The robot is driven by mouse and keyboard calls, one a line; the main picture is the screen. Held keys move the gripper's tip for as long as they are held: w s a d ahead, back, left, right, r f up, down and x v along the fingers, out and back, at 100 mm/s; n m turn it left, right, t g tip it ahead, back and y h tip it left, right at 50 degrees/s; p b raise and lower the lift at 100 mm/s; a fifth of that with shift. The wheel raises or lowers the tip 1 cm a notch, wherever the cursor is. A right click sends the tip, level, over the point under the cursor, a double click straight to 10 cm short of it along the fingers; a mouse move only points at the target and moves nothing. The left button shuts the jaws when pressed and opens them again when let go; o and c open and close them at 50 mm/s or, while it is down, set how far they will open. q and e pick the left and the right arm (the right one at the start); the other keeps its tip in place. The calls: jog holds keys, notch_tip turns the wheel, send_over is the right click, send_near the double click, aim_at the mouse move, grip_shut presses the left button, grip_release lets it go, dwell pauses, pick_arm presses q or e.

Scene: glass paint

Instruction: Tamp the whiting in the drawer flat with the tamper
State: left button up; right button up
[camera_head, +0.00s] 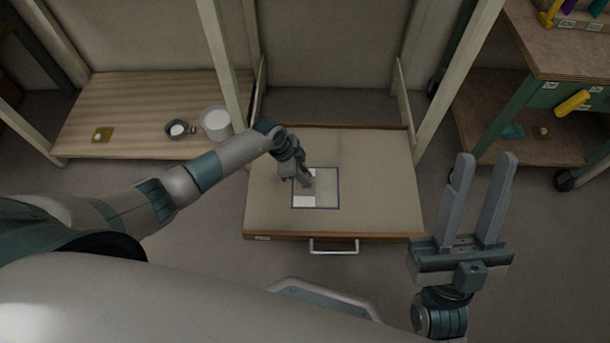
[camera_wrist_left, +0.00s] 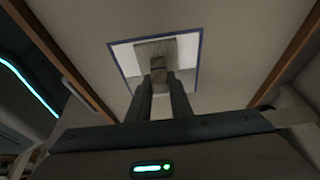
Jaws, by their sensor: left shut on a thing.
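The open drawer (camera_head: 385,215) is in the middle of the head view. A blue-outlined square lies on its floor, with white whiting (camera_head: 304,201) along its left part and a greyer area to the right. My left gripper (camera_head: 308,181) is over the square, shut on the tamper. In the left wrist view the tamper's flat wooden head (camera_wrist_left: 150,48) lies over the square, its grip between the fingers (camera_wrist_left: 161,82). Whether the head touches the whiting I cannot tell. My right gripper (camera_head: 485,160) is open and empty, right of the drawer.
A low wooden shelf (camera_head: 130,95) at the left holds a white-filled bucket (camera_head: 216,122), a small dark pan (camera_head: 178,129) and a yellowish piece (camera_head: 103,134). Pale posts flank the drawer. A workbench (camera_head: 560,45) stands at the right. Floor is clear between drawer and bench.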

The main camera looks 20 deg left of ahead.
pick_arm(q)
jog(key=shift+s, duration=0.15)
dwell(0.3)
jog(key=shift+r+p, duration=1.05)
jog(key=shift+p, duration=0.4)
jog(key=shift+d, duration=0.1)
jog(key=shift+w+d+r+p, duration=0.1)
jog(key=shift+w+d+p, duration=0.15)
jog(key=shift+d, duration=0.35)
jog(key=shift+w+d+p, duration=0.15)
jog(key=shift+w+d, duration=0.1)
jog(key=shift+d, duration=0.35)
jog(key=shift+w+d+p, duration=0.1)
jog(key=shift+w+d, duration=0.1)
jog(key=shift+d, duration=0.5)
jog(key=shift+w+d+p, duration=0.15)
jog(key=shift+w+d, duration=0.05)
jog(key=shift+d, duration=0.45)
jog(key=shift+w+d+p, duration=0.1)
jog(key=shift+w+d, duration=0.1)
jog(key=shift+d, duration=0.5)
jog(key=shift+f, duration=0.25)
jog(key=shift+f+b, duration=0.3)
jog(key=shift+f, duration=0.35)
